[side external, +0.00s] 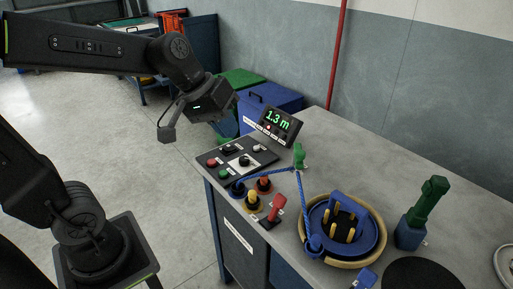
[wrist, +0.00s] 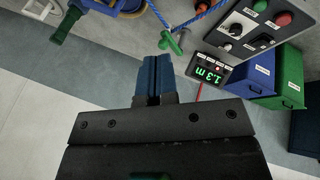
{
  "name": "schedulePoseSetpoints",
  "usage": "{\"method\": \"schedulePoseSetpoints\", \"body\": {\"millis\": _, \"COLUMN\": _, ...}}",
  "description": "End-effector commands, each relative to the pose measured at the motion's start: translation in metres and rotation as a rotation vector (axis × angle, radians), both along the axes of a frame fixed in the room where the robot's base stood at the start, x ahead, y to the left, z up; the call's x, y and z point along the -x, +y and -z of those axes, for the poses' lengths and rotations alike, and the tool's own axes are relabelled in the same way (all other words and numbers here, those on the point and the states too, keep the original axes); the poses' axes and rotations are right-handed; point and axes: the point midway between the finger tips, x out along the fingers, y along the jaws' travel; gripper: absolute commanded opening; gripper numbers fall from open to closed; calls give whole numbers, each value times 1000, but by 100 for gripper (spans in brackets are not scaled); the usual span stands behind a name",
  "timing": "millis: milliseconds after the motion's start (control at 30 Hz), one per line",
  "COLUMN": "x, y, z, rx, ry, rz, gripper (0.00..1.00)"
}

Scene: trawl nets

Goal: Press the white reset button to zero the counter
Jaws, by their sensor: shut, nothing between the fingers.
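The control panel (side external: 238,158) lies on the bench and carries a small white button (side external: 257,148), red and green buttons and black knobs. The counter display (side external: 278,122) behind it reads 1.3 m in green. In the wrist view the panel is at the upper right, with the white button (wrist: 225,46) near its lower edge, and the display (wrist: 209,73) below it. My gripper (wrist: 152,62) is shut and empty, its dark blue fingers together, left of the panel and display. In the side view the gripper's dark body is above and left of the panel, clear of it; its fingertips are hard to make out.
A blue rope (side external: 303,200) runs from a green fitting (side external: 299,157) to a blue reel (side external: 320,240). A red lever (side external: 276,208) stands in front of the panel. A green-handled tool (side external: 428,205) is at the right.

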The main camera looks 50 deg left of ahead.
Motion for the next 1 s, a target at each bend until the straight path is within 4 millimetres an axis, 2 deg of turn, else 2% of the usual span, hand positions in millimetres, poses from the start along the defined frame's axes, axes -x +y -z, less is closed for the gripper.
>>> {"method": "schedulePoseSetpoints", "body": {"millis": 33, "x": -19, "y": 5, "z": 3, "rx": 58, "ry": 20, "rz": -62, "gripper": 0}}
{"method": "schedulePoseSetpoints", "body": {"millis": 267, "x": -97, "y": 37, "z": 17, "rx": 322, "ry": 73, "rz": -357, "gripper": 0}}
{"method": "schedulePoseSetpoints", "body": {"millis": 467, "x": -159, "y": 84, "z": 48, "rx": 539, "ry": 113, "rz": -639, "gripper": 0}}
{"method": "schedulePoseSetpoints", "body": {"millis": 600, "x": -194, "y": 125, "z": 78, "rx": 680, "ry": 137, "rz": -845, "gripper": 0}}
{"method": "schedulePoseSetpoints", "body": {"millis": 800, "x": -223, "y": 174, "z": 119, "rx": 826, "ry": 155, "rz": -1076, "gripper": 0}}
{"method": "schedulePoseSetpoints", "body": {"millis": 1000, "x": -233, "y": 197, "z": 139, "rx": 889, "ry": 161, "rz": -1180, "gripper": 0}}
